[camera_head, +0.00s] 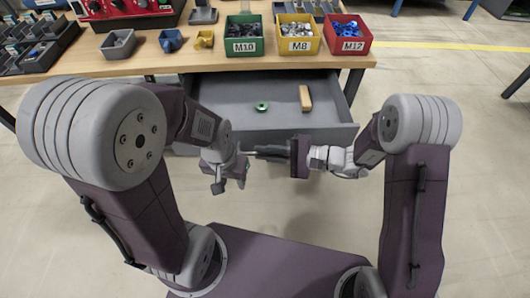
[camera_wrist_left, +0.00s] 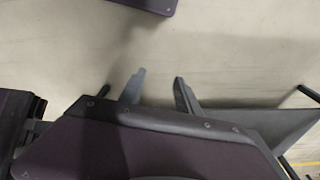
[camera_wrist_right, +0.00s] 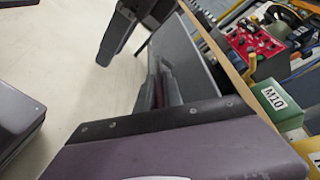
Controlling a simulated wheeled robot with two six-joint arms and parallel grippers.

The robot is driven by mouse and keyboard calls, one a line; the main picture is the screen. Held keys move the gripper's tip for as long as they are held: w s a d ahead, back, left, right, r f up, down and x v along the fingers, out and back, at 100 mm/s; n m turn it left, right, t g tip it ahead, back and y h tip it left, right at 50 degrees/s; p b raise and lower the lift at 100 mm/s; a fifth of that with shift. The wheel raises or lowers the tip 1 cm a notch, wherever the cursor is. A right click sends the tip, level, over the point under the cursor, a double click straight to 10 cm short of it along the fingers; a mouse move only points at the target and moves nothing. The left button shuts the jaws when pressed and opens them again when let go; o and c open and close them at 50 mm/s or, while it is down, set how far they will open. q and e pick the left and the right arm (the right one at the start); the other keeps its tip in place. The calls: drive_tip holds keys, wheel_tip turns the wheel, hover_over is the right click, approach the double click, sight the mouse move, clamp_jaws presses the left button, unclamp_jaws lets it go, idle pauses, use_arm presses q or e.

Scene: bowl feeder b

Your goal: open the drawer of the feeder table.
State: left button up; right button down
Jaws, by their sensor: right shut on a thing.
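The grey drawer (camera_head: 232,93) of the feeder table (camera_head: 140,62) stands out from under the tabletop, with its inside showing from above. A green ring (camera_head: 262,106) and a tan block (camera_head: 306,98) lie in it. My right gripper (camera_head: 256,152) is at the drawer's front and shut on its handle, which is largely hidden by the fingers. In the right wrist view the shut fingers (camera_wrist_right: 158,84) lie along the drawer front (camera_wrist_right: 190,70). My left gripper (camera_head: 226,186) is open and empty, below and left of the right one; its spread fingers show in the left wrist view (camera_wrist_left: 158,92).
On the tabletop stand a green M10 bin (camera_head: 244,46), a yellow M8 bin (camera_head: 297,46) and a red M12 bin (camera_head: 347,46), with small trays to their left. The two grippers are close together.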

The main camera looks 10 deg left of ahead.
idle(0.3)
drive_tip(key=c, duration=1.5)
unclamp_jaws()
drive_tip(key=p+v, duration=0.2)
drive_tip(key=v, duration=0.7)
